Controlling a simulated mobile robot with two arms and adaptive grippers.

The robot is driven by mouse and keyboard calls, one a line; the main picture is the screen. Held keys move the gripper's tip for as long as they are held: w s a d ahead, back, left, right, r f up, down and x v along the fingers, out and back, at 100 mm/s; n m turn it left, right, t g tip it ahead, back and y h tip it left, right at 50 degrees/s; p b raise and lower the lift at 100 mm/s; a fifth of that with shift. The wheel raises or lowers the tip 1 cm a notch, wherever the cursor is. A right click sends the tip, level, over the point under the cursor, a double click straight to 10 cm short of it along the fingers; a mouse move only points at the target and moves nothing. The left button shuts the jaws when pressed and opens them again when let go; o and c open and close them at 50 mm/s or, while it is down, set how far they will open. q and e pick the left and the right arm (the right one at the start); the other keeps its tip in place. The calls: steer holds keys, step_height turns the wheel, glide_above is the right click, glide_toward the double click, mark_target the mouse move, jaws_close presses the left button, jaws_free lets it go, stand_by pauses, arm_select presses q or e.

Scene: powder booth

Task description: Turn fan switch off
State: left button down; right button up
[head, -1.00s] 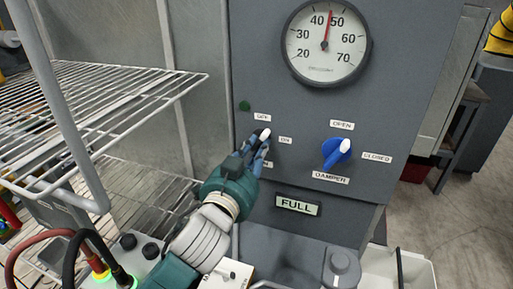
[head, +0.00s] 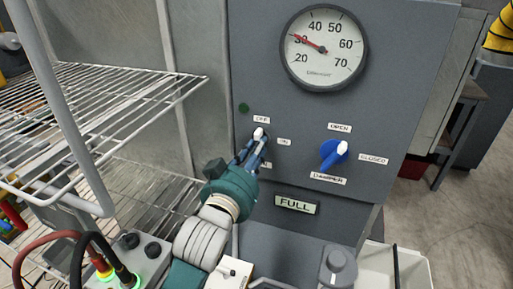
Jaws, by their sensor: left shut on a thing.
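The fan switch (head: 259,134) is a small knob with a white pointer on the grey panel. The OFF label (head: 261,119) is above it and the ON label (head: 284,141) is to its right. The white tip now points up toward OFF. My left gripper (head: 253,149) is shut on the switch, and its fingers hide most of the knob. Another label below is partly covered by the gripper. My right gripper is not in view.
A round gauge (head: 323,48) above reads about 30. A blue damper knob (head: 333,154) sits to the right between OPEN and CLOSED labels. Wire shelves (head: 110,90) stand close on the left.

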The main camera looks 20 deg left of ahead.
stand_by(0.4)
arm_select(q)
steer(key=c, duration=1.6)
jaws_free()
steer(key=shift+c, duration=0.2)
step_height(320, 180, up, 10)
